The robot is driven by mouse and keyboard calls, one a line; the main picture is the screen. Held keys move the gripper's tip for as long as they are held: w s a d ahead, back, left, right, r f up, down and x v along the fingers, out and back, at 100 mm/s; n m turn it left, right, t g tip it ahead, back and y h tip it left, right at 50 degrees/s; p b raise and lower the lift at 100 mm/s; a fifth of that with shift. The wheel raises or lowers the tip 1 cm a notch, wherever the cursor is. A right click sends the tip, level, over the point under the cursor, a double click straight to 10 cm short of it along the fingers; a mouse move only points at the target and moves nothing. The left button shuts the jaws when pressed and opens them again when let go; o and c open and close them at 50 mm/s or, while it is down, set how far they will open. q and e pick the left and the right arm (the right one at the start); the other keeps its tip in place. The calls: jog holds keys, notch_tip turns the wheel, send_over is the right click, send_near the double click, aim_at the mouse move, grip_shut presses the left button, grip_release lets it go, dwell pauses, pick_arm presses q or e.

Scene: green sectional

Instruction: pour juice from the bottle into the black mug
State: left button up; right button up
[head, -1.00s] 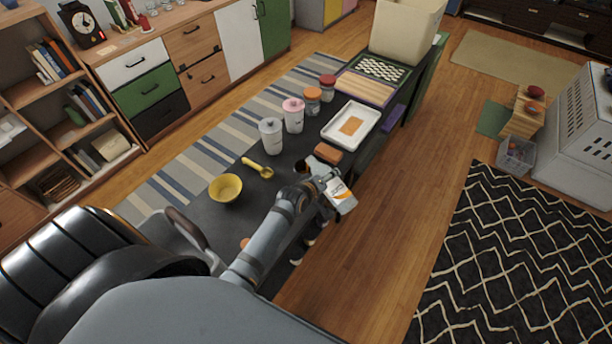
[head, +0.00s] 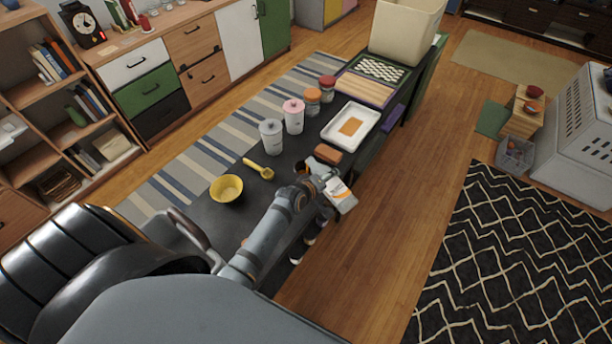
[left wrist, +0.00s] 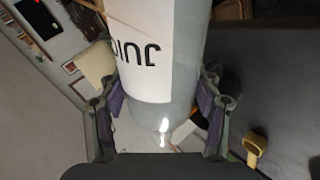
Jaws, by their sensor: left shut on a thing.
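The juice bottle (head: 346,202), white and grey with an orange band, is tilted well over in the head view, its base toward the lower right. My left gripper (head: 330,186) is shut on it. In the left wrist view the bottle (left wrist: 160,60) stands between both fingers (left wrist: 160,108), its lettering upside down. A dark shape, seemingly the black mug (head: 300,169), shows just left of my gripper at the counter, partly hidden by it. An orange patch shows beside the mug; I cannot tell whether it is juice. My right gripper is out of view.
Open floor lies to the right.

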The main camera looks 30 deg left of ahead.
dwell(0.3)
pick_arm(q)
jog(key=shift+r+p, duration=0.15)
jog(key=shift+p, duration=0.2)
dwell(0.4)
jog(key=shift+p, duration=0.3)
jog(key=shift+r, duration=0.15)
